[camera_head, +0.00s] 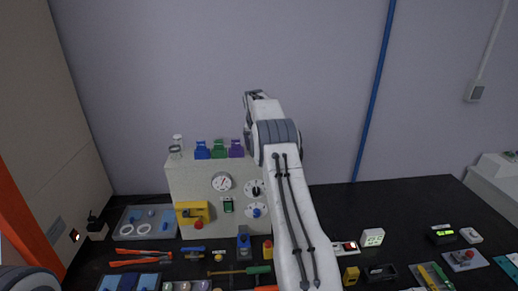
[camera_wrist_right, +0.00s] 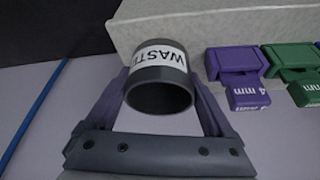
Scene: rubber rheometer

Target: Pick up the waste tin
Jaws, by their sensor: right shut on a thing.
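The waste tin (camera_wrist_right: 158,62) is a dark grey cylinder with a white "WASTE" label, its dark round end facing the right wrist camera. My right gripper (camera_wrist_right: 160,84) is shut on it, one purple-grey finger on each side. The tin is at the edge of the pale machine's top, left of the purple block in the wrist view. I cannot tell whether it still touches the surface. In the head view my right arm reaches up beside the machine (camera_head: 190,190) and hides most of the tin and the fingers. My left gripper is not in view.
Purple (camera_head: 236,149), green (camera_head: 219,149) and blue (camera_head: 202,150) blocks and glass jars (camera_head: 176,151) stand on the machine's top. The dark bench (camera_head: 400,220) holds trays, tools and small devices. A blue pipe (camera_head: 374,90) runs down the wall.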

